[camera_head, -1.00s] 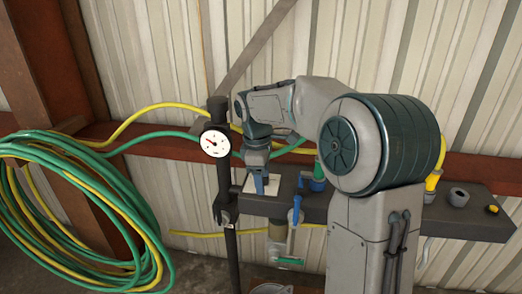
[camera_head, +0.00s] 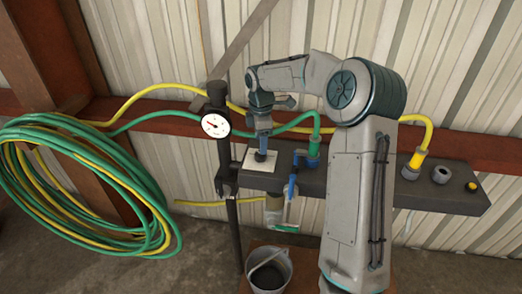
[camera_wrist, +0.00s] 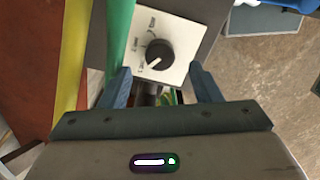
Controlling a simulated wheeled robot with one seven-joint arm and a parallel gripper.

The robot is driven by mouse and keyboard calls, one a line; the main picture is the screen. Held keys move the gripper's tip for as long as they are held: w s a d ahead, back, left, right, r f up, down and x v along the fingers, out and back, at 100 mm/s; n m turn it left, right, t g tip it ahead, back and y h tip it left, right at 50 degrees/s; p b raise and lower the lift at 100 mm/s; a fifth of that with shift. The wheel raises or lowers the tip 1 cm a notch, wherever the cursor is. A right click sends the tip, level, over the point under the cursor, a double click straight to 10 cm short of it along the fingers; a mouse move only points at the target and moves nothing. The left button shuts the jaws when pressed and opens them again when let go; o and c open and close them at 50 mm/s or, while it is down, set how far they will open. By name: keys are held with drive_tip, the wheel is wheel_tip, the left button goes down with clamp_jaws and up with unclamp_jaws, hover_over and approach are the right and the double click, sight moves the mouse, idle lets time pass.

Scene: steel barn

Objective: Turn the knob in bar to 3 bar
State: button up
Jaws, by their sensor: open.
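The dark round knob (camera_wrist: 159,53) sits on a white plate (camera_wrist: 178,28) with printed marks around its left side. Its white pointer line faces lower left in the wrist view; the printed numbers are too small to read. In the head view the knob (camera_head: 261,156) shows just under my gripper (camera_head: 263,146). My gripper's blue fingers (camera_wrist: 163,86) are open and empty, apart from the knob, which lies beyond and between them. A white round gauge (camera_head: 215,125) stands on the dark post left of the plate; its needle points to the upper left.
A dark bench (camera_head: 330,185) carries the plate, a blue-handled valve (camera_head: 291,185), a green hose fitting (camera_head: 314,148) and a yellow one (camera_head: 415,160). Green and yellow hoses (camera_head: 85,200) hang coiled at left. A bucket (camera_head: 268,272) stands below. A green hose (camera_wrist: 117,45) passes close to the left finger.

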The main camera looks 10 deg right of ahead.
sight(261, 156)
drive_tip(key=shift+f, duration=2.65)
drive_tip(key=c, duration=1)
